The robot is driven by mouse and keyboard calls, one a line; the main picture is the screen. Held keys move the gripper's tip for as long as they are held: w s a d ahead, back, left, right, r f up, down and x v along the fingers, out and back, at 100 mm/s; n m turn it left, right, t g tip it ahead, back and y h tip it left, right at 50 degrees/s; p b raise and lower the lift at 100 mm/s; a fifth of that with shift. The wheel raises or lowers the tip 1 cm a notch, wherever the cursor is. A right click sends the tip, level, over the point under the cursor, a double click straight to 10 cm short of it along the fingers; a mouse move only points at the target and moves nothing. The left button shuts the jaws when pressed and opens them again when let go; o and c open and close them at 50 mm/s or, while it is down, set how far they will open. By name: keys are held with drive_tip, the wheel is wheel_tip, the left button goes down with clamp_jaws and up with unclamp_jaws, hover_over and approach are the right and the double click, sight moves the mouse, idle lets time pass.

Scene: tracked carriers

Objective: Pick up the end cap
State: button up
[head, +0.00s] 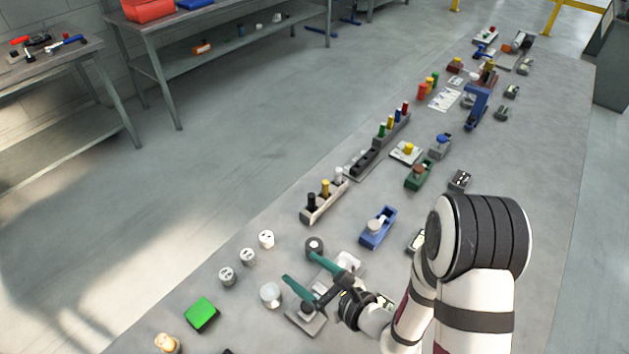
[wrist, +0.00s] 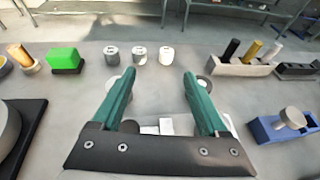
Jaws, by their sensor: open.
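My gripper (head: 298,267) is open, its two teal fingers spread low over the near part of the table. In the wrist view the gripper (wrist: 158,74) has bare table between its fingertips. I cannot tell for sure which piece is the end cap. A pale round piece (head: 270,295) stands beside one fingertip, and a dark-topped round piece (head: 314,248) is by the other; in the wrist view the fingers partly hide both. Three small light cylinders with marked tops (head: 248,256) stand in a row beyond the fingertips, also in the wrist view (wrist: 139,55).
A green block (head: 202,313) lies to the left. A rack with black, yellow and grey pegs (head: 324,202) and a blue holder with a round knob (head: 378,228) stand to the right. More fixtures line the table farther back. A grey plate lies under my gripper.

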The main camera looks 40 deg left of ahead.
drive_tip(key=f, duration=0.2)
drive_tip(key=a+f, duration=0.1)
drive_tip(key=shift+w+a+m+t+h, duration=0.1)
drive_tip(key=shift+w+m+t+h, duration=0.2)
drive_tip(key=shift+w+m, duration=0.1)
approach(271, 242)
drive_tip(key=x, duration=0.3)
drive_tip(key=shift+s+a+f, duration=0.15)
drive_tip(key=shift+a+f, duration=0.1)
drive_tip(key=shift+f, duration=0.05)
drive_tip(key=x, duration=0.5)
drive_tip(key=shift+w+a, duration=0.25)
drive_tip(key=shift+a, duration=0.15)
clamp_jaws()
